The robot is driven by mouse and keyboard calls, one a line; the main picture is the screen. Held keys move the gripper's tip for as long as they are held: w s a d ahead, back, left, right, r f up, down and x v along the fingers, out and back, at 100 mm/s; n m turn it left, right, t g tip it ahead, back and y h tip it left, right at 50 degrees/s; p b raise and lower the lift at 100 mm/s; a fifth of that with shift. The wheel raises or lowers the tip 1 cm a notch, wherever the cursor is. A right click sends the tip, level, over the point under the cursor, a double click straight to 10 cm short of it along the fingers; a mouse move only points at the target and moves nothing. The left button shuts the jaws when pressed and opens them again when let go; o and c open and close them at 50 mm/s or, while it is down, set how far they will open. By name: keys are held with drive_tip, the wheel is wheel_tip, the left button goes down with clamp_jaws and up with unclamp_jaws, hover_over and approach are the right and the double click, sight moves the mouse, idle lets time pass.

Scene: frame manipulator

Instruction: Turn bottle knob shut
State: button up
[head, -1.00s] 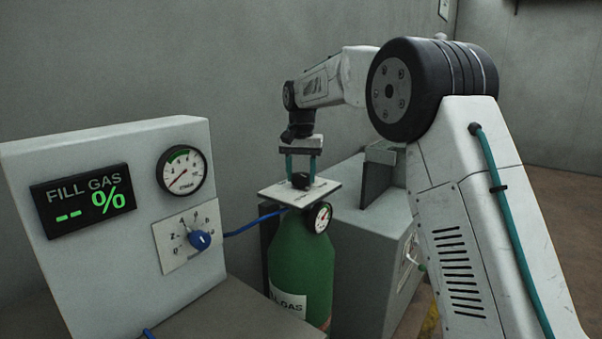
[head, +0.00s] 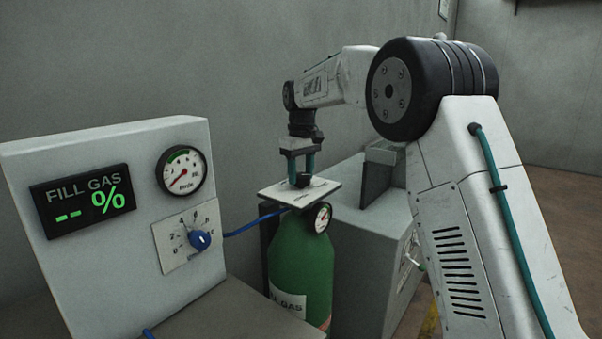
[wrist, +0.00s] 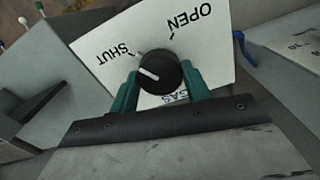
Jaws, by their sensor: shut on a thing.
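The bottle knob (wrist: 160,76) is black and round with a white pointer line. It sits on a white plate (wrist: 112,32) marked OPEN and SHUT, above the green gas bottle (head: 302,262). My gripper (head: 301,172) is shut on the knob from above, one teal finger on each side in the wrist view. There the pointer line points to the upper left, on the side of the SHUT label and away from OPEN. In the head view the knob (head: 303,181) is small and partly covered by the fingers.
A grey panel (head: 110,260) at the left carries a FILL GAS display (head: 83,200), a gauge (head: 182,170) and a blue dial (head: 199,240). A blue hose (head: 255,222) runs towards the bottle. A small gauge (head: 322,217) sits at the bottle top. A grey cabinet (head: 370,240) stands right behind.

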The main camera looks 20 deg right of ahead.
sight(300, 174)
drive_tip(key=shift+r+n, duration=0.1)
drive_tip(key=shift+n, duration=1)
drive_tip(key=o, duration=1)
drive_tip(key=shift+a, duration=0.1)
drive_tip(key=shift+c, duration=0.2)
wheel_tip(300, 174, up, 8)
drive_tip(key=shift+f, duration=0.1)
